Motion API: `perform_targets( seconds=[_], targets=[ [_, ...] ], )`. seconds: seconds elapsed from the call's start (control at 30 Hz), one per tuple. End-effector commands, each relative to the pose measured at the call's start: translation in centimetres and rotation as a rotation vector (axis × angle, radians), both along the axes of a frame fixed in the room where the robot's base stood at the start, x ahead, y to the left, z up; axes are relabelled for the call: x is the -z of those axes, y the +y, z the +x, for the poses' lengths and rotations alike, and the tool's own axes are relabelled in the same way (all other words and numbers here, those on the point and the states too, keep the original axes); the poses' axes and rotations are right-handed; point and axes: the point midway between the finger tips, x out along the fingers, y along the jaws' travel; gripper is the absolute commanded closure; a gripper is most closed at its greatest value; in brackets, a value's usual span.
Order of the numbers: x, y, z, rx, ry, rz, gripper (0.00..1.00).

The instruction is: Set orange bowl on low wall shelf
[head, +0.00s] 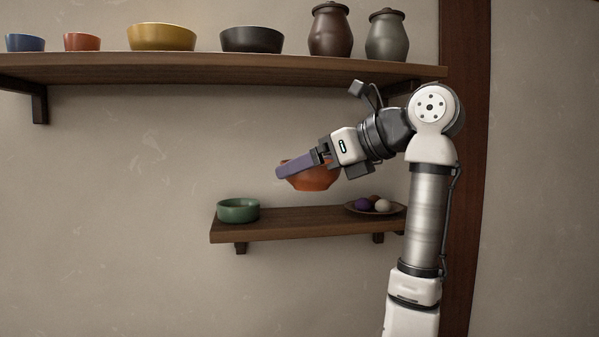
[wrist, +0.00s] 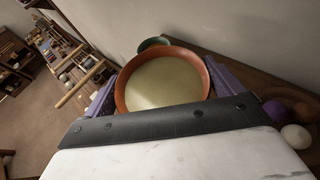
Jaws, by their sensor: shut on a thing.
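My gripper (head: 297,166) is shut on the orange bowl (head: 313,178). It holds the bowl upright in the air above the low wall shelf (head: 295,228). In the wrist view the orange bowl (wrist: 125,92) sits between the two purple fingers and shows a pale yellowish inside. The low shelf is a short dark wooden board on brackets, with a bare stretch in its middle. Part of the bowl is hidden by the finger in the head view.
A green bowl (head: 238,210) stands at the low shelf's left end. A shallow dish (head: 396,210) with round things is at its right. The long upper shelf (head: 200,70) overhead carries several bowls and two lidded jars (head: 330,30). A dark wooden post (head: 465,200) rises behind my arm.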

Motion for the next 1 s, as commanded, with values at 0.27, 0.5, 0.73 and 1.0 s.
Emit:
perform_targets(
  seconds=[0.27,0.5,0.73,1.0],
  targets=[
    [-0.4,0.6,1.8,-0.002,0.004,0.001,0.32],
    [-0.4,1.7,7.2,-0.001,0.005,-0.001,0.32],
    [2.0,2.0,8.9,-0.001,0.001,-0.001,0.32],
    [3.9,2.0,8.9,0.0,0.0,-0.001,0.32]
  ],
)
